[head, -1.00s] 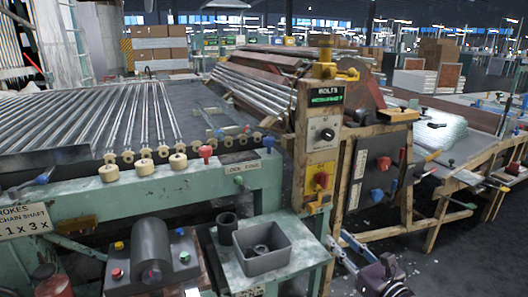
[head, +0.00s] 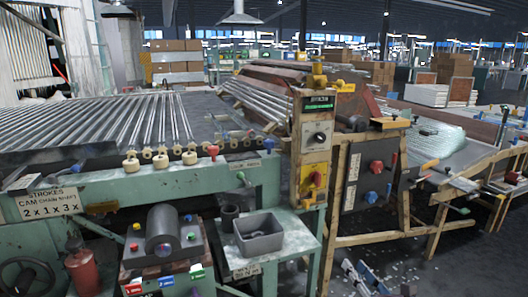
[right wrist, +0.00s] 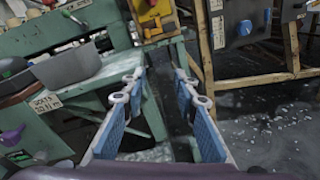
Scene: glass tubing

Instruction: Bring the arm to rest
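My right gripper (head: 358,277) shows low in the head view, at the bottom edge, in front of the wooden frame and over the floor. In the right wrist view its two blue-padded fingers (right wrist: 160,80) stand apart with nothing between them, so it is open and empty. It is to the right of the green side table (right wrist: 70,95) and apart from the grey bin (head: 258,235). My left gripper is in neither view.
Glass tubes (head: 130,118) lie in a row on the green machine. A control box (head: 316,140) stands on a wooden post. A dark motor unit (head: 165,235) and red extinguisher (head: 83,272) are at front left. The floor (head: 440,265) at right is open, with scattered shards.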

